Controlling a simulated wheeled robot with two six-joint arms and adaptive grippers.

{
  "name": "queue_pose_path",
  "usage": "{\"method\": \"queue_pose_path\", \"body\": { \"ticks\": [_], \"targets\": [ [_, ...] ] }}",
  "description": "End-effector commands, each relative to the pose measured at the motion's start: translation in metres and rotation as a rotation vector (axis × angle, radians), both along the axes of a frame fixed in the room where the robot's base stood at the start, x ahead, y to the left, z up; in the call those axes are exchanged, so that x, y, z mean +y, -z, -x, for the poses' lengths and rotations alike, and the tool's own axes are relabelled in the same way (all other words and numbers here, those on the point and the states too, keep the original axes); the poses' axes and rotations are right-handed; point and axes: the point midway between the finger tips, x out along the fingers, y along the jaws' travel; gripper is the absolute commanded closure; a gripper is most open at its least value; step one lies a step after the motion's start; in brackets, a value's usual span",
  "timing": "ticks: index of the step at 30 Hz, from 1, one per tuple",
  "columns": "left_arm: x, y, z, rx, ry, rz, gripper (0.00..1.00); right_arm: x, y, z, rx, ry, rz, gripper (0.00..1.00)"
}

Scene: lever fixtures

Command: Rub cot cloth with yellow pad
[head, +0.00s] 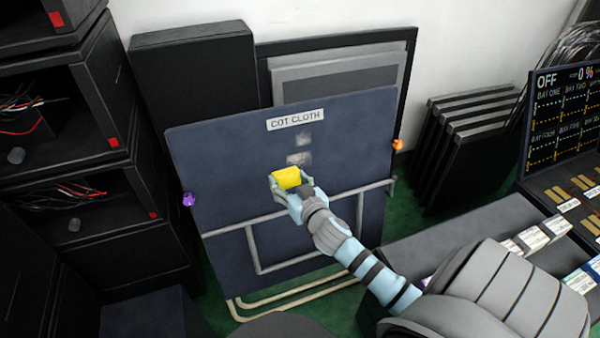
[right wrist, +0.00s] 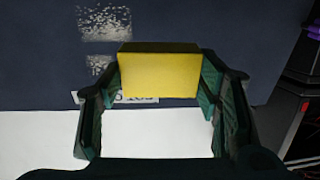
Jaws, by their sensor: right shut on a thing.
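The cot cloth (head: 235,155) is a dark blue upright panel with a white "COT CLOTH" label (head: 295,120) near its top. Pale speckled patches (head: 299,158) mark it below the label. They also show in the right wrist view (right wrist: 104,22). My right gripper (head: 287,182) is shut on the yellow pad (head: 286,177), in front of the cloth just below the patches. In the right wrist view the pad (right wrist: 160,75) sits between both fingers. I cannot tell whether the pad touches the cloth. My left gripper is not in view.
A grey rail frame (head: 250,245) crosses the cloth's lower part. A purple knob (head: 188,199) and an orange knob (head: 397,144) sit at its sides. Black cabinets (head: 85,130) stand at left. A console with a display (head: 565,110) stands at right. Dark panels (head: 465,140) lean behind.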

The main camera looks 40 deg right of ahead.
Motion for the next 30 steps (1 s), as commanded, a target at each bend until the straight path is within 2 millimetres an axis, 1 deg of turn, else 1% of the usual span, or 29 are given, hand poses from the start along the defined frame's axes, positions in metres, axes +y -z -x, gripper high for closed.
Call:
{"method": "queue_pose_path", "body": {
  "ticks": [1, 3, 6, 10, 15, 19, 23, 30],
  "targets": [
    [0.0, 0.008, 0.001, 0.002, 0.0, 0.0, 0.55, -0.016, 0.01, -0.001, 0.002, 0.034, 0.005, 0.65],
    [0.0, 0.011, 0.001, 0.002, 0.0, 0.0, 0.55, -0.031, 0.016, -0.002, 0.0, 0.064, 0.002, 0.65],
    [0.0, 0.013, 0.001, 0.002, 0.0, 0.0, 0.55, -0.041, 0.021, -0.005, -0.001, 0.076, -0.001, 0.65],
    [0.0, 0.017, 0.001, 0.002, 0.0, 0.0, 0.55, -0.046, 0.023, -0.016, -0.002, 0.078, -0.002, 0.65],
    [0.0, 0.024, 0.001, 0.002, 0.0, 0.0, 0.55, -0.053, 0.028, -0.038, -0.002, 0.078, -0.004, 0.65],
    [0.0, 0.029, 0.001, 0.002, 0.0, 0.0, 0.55, -0.057, 0.031, -0.051, -0.002, 0.077, -0.004, 0.65],
    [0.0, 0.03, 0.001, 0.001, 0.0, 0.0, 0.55, -0.059, 0.031, -0.057, -0.002, 0.075, -0.003, 0.65],
    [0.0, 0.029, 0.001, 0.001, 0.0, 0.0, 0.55, -0.059, 0.031, -0.058, -0.001, 0.075, -0.003, 0.65]
  ]
}}
